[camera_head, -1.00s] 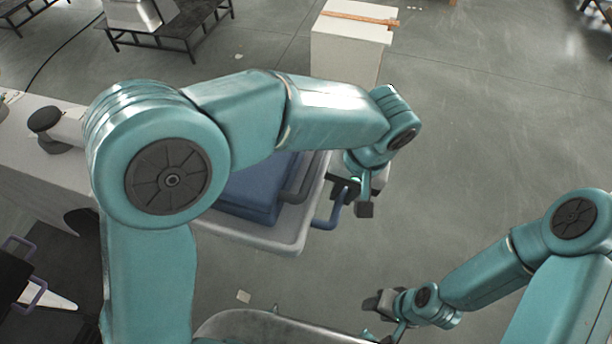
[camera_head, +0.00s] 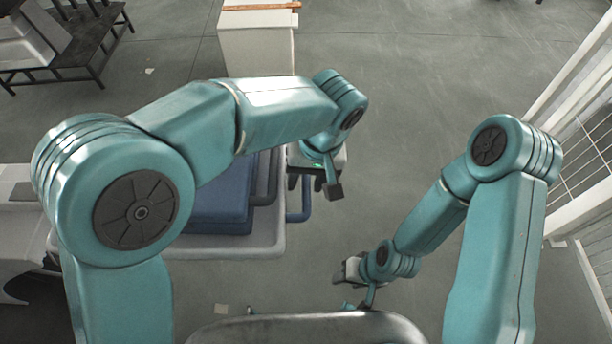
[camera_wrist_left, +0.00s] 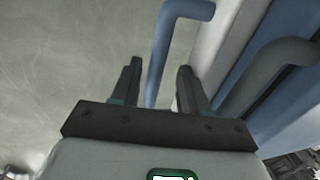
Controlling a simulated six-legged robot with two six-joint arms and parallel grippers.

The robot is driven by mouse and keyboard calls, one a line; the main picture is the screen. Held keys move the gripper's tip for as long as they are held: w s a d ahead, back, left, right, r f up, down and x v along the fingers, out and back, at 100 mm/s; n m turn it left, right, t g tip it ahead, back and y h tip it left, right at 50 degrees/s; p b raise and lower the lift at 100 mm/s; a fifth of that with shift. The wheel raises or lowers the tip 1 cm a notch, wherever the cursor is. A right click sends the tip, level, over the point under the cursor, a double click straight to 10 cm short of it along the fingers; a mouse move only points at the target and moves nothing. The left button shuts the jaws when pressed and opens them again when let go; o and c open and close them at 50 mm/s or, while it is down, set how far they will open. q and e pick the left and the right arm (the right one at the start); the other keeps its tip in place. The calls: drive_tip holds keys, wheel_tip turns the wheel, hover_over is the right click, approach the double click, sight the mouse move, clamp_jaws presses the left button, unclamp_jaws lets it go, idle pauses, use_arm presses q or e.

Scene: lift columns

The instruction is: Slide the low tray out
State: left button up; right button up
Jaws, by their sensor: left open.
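A pale grey tray (camera_head: 270,243) shows below my left arm in the head view, with a blue bar handle (camera_head: 302,213) on its right side. The handle also shows in the left wrist view (camera_wrist_left: 161,55), where its bar lies between the two fingers. My left gripper (camera_head: 314,184) is open over the handle in the head view, and also open in the left wrist view (camera_wrist_left: 160,88). I cannot tell whether a finger touches the bar. My left arm hides part of the tray. My right gripper (camera_head: 347,275) hangs apart from it, lower right; its jaws are unclear.
A blue block (camera_head: 222,205) with a dark grey handle (camera_head: 273,180) sits above the tray. A white pedestal (camera_head: 258,50) stands behind, with an orange-brown strip on top. A white-framed mesh fence (camera_head: 590,150) stands at the right. The floor between is clear.

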wheel_tip(320, 180, up, 14)
drive_tip(key=p, duration=1.3)
drive_tip(key=shift+f, duration=0.25)
drive_tip(key=shift+s, duration=0.1)
